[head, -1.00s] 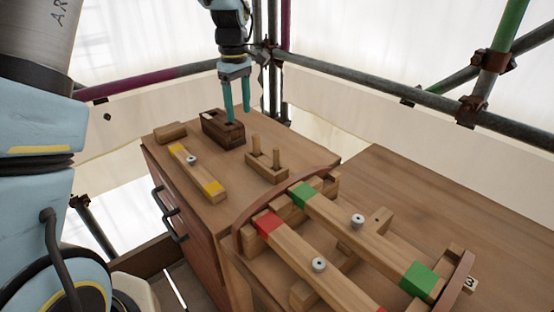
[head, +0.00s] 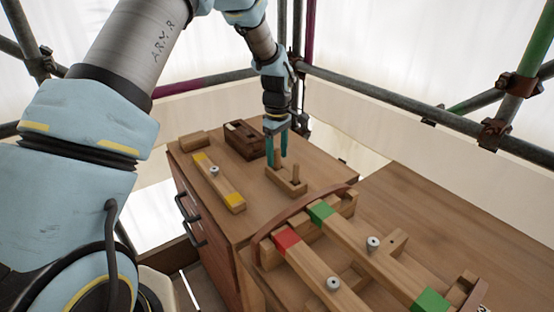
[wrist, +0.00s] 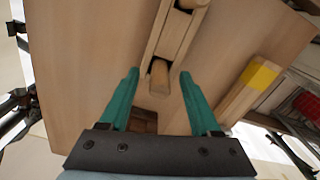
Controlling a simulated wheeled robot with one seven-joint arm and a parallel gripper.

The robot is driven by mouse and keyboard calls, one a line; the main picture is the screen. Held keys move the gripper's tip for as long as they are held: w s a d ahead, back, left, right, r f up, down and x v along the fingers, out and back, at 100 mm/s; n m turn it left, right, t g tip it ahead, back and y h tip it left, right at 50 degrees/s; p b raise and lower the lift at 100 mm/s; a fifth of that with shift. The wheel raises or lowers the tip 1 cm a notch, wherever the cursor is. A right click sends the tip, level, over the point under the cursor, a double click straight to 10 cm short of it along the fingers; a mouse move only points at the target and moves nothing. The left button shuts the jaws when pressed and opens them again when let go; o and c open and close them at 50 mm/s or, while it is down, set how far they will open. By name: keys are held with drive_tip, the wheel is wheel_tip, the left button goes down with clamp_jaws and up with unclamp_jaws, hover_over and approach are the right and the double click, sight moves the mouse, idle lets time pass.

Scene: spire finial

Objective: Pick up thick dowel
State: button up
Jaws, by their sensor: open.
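A small wooden holder (head: 289,187) stands on the cabinet top with two upright dowels. The thick dowel (wrist: 159,76) is the one at its left end in the head view, where my fingers partly cover it. The thinner dowel (head: 295,173) stands at the right end. My gripper (head: 277,154) points down over the left end of the holder and is open. In the wrist view, the fingertips (wrist: 158,75) stand on either side of the thick dowel, with a gap on both sides.
A dark slotted wooden block (head: 244,139) stands behind the holder. A yellow-ended bar (head: 218,182) and a short wooden piece (head: 194,140) lie to the left. A frame with a green-ended beam (head: 368,248) and a red-ended beam (head: 308,262) fills the front.

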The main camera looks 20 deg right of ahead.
drive_tip(key=shift+f, duration=0.2)
clamp_jaws()
idle(0.4)
